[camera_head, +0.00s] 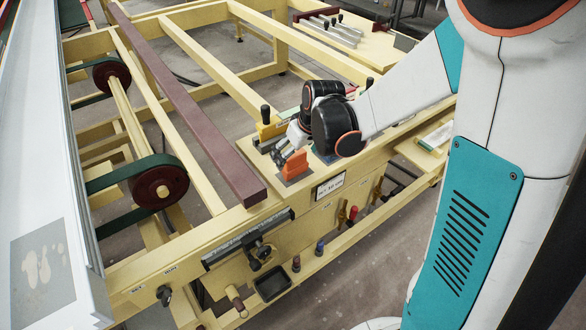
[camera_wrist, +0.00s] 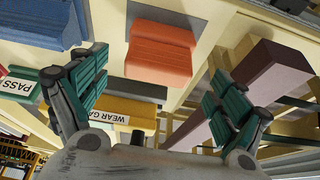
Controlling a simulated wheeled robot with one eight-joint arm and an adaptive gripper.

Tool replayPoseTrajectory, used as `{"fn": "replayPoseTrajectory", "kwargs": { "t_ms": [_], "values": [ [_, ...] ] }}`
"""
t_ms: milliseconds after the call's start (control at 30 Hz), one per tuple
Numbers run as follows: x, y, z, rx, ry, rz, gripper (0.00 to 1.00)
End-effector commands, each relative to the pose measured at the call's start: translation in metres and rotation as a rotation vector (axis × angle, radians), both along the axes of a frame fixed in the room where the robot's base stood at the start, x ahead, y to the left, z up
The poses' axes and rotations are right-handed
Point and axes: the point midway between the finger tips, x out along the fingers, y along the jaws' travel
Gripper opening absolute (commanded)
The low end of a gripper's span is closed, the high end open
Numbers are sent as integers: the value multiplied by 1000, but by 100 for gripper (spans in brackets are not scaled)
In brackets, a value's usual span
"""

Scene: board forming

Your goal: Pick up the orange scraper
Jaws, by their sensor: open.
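The orange scraper (camera_head: 294,164) stands on a small dark pad near the front edge of the yellow wooden frame, just right of the long maroon beam's near end. In the wrist view the orange scraper (camera_wrist: 160,53) is a ribbed orange block lying between and beyond my fingertips. My gripper (camera_head: 283,152) is right behind the scraper in the head view, and partly overlaps it there. In the wrist view my gripper (camera_wrist: 150,85) has its two teal-padded fingers spread wide with nothing between them. I cannot tell whether a finger touches the scraper.
The maroon beam (camera_head: 188,108) runs close beside the scraper on the left. A yellow block labelled "WEAR GAUGE" (camera_wrist: 122,112) and a blue pad (camera_wrist: 38,22) lie near it.

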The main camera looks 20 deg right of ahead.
Motion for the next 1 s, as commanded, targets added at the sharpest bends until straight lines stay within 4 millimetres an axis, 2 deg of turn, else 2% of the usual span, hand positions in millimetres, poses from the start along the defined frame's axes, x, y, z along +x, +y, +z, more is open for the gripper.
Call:
{"fn": "replayPoseTrajectory", "kwargs": {
  "t_ms": [33, 333, 600, 867, 900, 1000],
  "values": [
    [2, 1, -7, 0, 0, 1, 90],
    [8, 2, -22, 0, 0, 1, 90],
    [21, 4, -58, 0, 0, 1, 90],
    [23, 5, -61, 0, 0, 1, 90],
    [23, 5, -61, 0, 0, 1, 88],
    [23, 5, -61, 0, 0, 1, 65]
  ]
}}
